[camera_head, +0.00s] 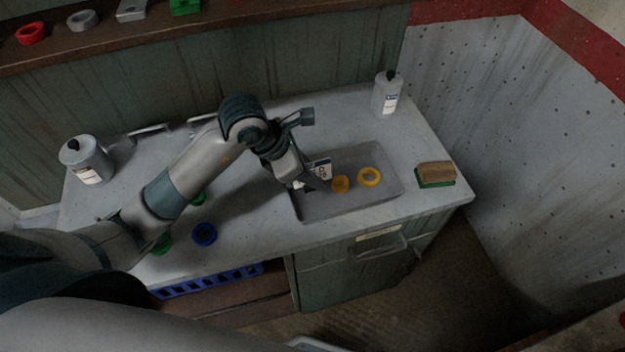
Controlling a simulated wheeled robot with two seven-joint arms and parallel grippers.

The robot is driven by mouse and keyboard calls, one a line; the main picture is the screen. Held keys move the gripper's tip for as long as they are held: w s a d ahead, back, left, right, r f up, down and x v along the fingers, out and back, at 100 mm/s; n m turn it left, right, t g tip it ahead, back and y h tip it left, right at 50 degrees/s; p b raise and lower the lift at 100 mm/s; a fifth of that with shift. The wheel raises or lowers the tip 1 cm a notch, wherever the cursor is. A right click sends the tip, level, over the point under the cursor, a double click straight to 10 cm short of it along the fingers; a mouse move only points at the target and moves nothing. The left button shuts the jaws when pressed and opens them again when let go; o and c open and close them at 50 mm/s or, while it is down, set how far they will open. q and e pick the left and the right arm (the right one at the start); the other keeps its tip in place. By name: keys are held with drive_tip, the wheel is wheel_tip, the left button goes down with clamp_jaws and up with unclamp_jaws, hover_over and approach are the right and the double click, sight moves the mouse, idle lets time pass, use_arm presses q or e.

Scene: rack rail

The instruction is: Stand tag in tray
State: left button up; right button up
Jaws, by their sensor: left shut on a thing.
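A small white tag (323,170) with dark markings is held by my left gripper (308,183), which is shut on it. The gripper and tag are at the left part of a grey recessed tray (351,207) in the bench top. The tag looks roughly upright; I cannot tell whether it touches the tray floor. My left arm hides part of the bench and the tray's left edge. My right gripper is not in view.
A blue ring (204,234) and green pieces lie near my left arm. A shelf (110,45) runs along the back.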

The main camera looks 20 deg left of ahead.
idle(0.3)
use_arm(q)
drive_tip(key=shift+f+p, duration=0.7)
drive_tip(key=shift+f, duration=1.35)
drive_tip(key=o, duration=1.1)
drive_tip(key=shift+a+r, duration=0.1)
drive_tip(key=b+v, duration=0.2)
drive_tip(key=v, duration=0.9)
drive_tip(key=shift+s+a+r, duration=0.1)
drive_tip(key=shift+s+r, duration=0.05)
drive_tip(key=shift+r, duration=0.25)
